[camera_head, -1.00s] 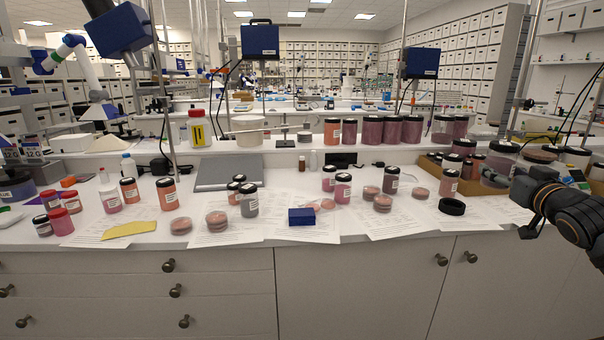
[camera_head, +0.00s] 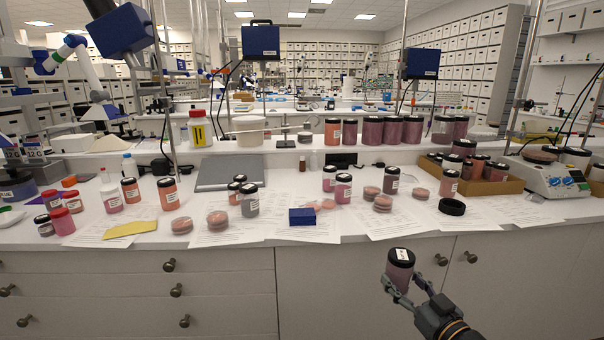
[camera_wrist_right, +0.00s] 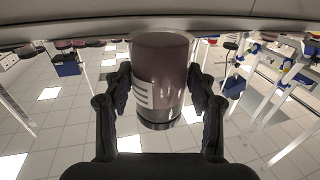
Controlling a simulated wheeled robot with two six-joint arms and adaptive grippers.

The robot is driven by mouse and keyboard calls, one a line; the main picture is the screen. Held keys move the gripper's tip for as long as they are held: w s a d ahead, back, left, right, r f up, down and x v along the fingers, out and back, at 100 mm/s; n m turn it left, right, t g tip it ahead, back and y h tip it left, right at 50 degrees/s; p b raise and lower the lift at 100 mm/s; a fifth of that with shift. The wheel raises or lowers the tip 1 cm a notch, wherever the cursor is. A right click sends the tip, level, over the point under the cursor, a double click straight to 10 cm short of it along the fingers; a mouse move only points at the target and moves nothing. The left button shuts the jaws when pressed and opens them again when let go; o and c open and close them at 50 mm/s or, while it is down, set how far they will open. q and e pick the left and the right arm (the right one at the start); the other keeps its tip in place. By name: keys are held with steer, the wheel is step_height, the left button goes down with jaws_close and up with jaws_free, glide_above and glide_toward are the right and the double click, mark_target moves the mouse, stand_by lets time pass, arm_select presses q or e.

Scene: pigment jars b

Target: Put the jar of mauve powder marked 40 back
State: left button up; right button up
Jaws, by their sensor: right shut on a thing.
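A mauve jar (camera_head: 399,276) with a black lid is held by my right gripper (camera_head: 398,288), low in front of the counter's front edge. A white label shows on its lid, but I cannot read its mark. In the right wrist view the jar (camera_wrist_right: 160,62) sits between both fingers of my right gripper (camera_wrist_right: 162,92), its black lid toward the picture's bottom and a striped label on its side. A row of large dark mauve jars (camera_head: 392,131) stands on the raised shelf, with an orange jar (camera_head: 333,132) at its left. My left gripper is not in view.
The counter holds small jars, petri dishes (camera_head: 383,203), paper sheets, a blue box (camera_head: 302,216) and a black ring (camera_head: 452,207). A cardboard tray (camera_head: 505,186) of jars and a balance (camera_head: 550,180) stand at the right. A monitor-like blue unit (camera_head: 422,63) hangs above the shelf.

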arm_select(q)
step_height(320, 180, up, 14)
steer(key=p, duration=1.4)
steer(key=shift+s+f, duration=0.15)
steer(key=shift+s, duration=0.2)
arm_select(e)
steer(key=s+a+f+m+h, duration=0.2)
steer(key=s+a+m+h, duration=0.1)
steer(key=s, duration=0.6)
steer(key=a+h, duration=0.1)
steer(key=h, duration=0.1)
steer(key=shift+a+f+m+t+h, duration=0.2)
steer(key=shift+a+m+t+h, duration=0.1)
steer(key=shift+a+t, duration=0.1)
